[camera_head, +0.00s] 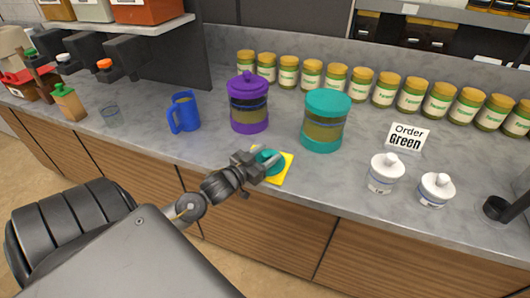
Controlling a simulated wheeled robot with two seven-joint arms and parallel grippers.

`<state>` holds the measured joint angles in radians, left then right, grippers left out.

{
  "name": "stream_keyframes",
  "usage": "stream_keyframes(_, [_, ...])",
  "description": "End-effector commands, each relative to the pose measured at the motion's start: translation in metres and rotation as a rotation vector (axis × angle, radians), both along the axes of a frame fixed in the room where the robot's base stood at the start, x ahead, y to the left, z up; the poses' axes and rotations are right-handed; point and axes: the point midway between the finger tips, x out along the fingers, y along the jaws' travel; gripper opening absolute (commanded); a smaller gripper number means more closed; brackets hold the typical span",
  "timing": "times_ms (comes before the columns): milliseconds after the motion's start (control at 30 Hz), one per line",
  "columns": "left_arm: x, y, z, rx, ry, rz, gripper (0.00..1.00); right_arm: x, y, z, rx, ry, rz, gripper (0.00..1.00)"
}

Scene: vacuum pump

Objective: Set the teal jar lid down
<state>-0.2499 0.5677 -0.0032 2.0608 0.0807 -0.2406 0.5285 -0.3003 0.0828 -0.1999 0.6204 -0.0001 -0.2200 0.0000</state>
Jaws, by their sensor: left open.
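A small teal jar lid (267,158) lies on a yellow square (285,170) near the counter's front edge. My left gripper (268,166) is at the lid, with its open fingers on either side of it or just over it; I cannot tell whether they touch it. The gripper hides part of the lid and of the yellow square. A large jar with teal top and base (323,130) stands behind and to the right. My right gripper is not in view.
A purple jar (248,110) and a blue mug (184,112) stand to the left. Several yellow-lidded jars (335,80) line the back. The grey counter (190,155) is bare front left.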

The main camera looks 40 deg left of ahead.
Motion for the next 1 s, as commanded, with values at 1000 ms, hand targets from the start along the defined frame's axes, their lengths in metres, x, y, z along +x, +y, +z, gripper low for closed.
stream_keyframes(1000, [-0.120, 0.009, 0.003, -0.001, 0.000, 0.000, 0.49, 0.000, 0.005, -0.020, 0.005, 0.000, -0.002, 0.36])
